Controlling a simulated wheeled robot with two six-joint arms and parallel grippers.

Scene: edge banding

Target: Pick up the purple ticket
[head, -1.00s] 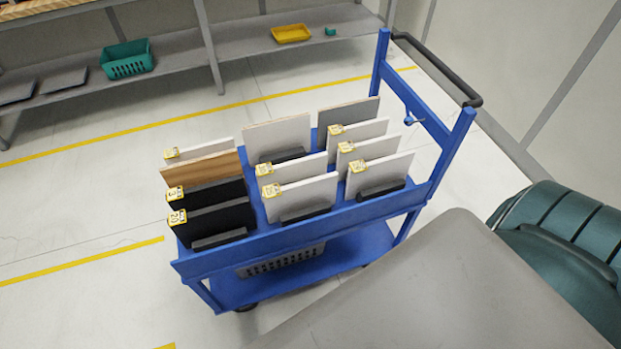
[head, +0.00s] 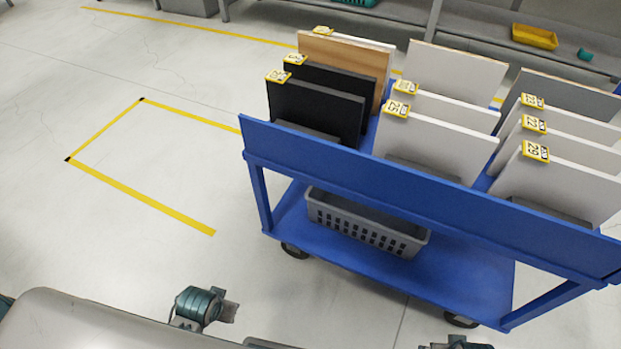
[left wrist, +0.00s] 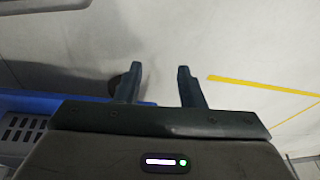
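No purple ticket can be made out in either view. Yellow-edged white tickets with dark numbers sit on the top corners of the boards, such as one on the front black board (head: 278,76), one on the front middle white board (head: 397,108) and one on the front right white board (head: 535,151). The boards stand upright in rows on a blue cart (head: 400,195). My left gripper (left wrist: 159,70) is open and empty in the left wrist view, with floor behind its fingers.
A grey basket (head: 365,222) sits on the cart's lower shelf. Shelving with a yellow bin (head: 535,36) stands at the back right. The floor left of the cart is clear, with a yellow line marking (head: 140,195).

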